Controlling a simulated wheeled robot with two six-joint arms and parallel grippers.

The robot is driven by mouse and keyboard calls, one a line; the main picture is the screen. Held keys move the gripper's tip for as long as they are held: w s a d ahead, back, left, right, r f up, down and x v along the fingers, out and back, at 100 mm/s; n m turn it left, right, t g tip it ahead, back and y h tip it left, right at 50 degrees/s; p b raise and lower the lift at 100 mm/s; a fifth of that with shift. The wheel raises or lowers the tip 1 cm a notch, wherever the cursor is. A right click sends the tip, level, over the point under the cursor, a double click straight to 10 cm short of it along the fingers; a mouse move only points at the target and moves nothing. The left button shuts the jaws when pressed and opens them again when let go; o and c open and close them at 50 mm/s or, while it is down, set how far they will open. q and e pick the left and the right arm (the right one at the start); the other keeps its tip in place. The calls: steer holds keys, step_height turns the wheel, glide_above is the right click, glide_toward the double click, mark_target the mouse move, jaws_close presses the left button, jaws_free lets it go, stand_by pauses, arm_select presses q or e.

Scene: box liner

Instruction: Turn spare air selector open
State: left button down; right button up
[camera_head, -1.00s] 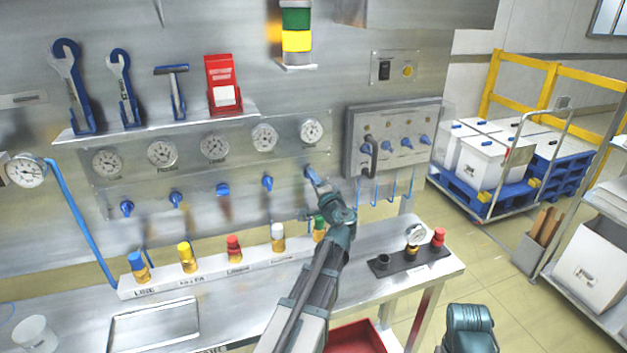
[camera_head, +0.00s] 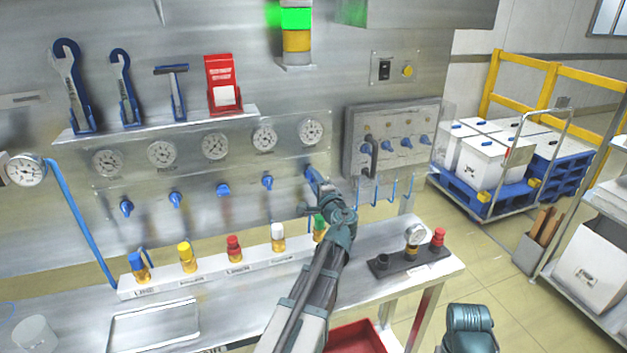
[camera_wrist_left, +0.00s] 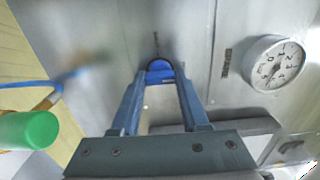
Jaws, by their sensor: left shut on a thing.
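Several blue selectors sit in a row on the steel wall panel, under a row of gauges. My left gripper (camera_head: 314,180) is shut on the far-right selector (camera_head: 308,171), below the far-right gauge (camera_head: 311,131). In the left wrist view the two fingers (camera_wrist_left: 160,82) close around this blue selector (camera_wrist_left: 160,70), with a gauge (camera_wrist_left: 277,64) to its right. The fingers hide part of the selector, and I cannot read its angle clearly. Of my right arm only a teal link shows at the bottom right; its gripper is out of view.
A stack light (camera_head: 296,20) glows green above. Capped fittings, including a green one (camera_wrist_left: 28,130), stand on the bench (camera_head: 385,240) below my left arm. A grey valve box (camera_head: 395,140) is on the wall to the right. A tool shelf (camera_head: 160,125) is at upper left.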

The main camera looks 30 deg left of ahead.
arm_select(q)
steer(key=shift+c, duration=2)
jaws_free()
steer(key=v, duration=1.4)
steer(key=shift+f, duration=0.1)
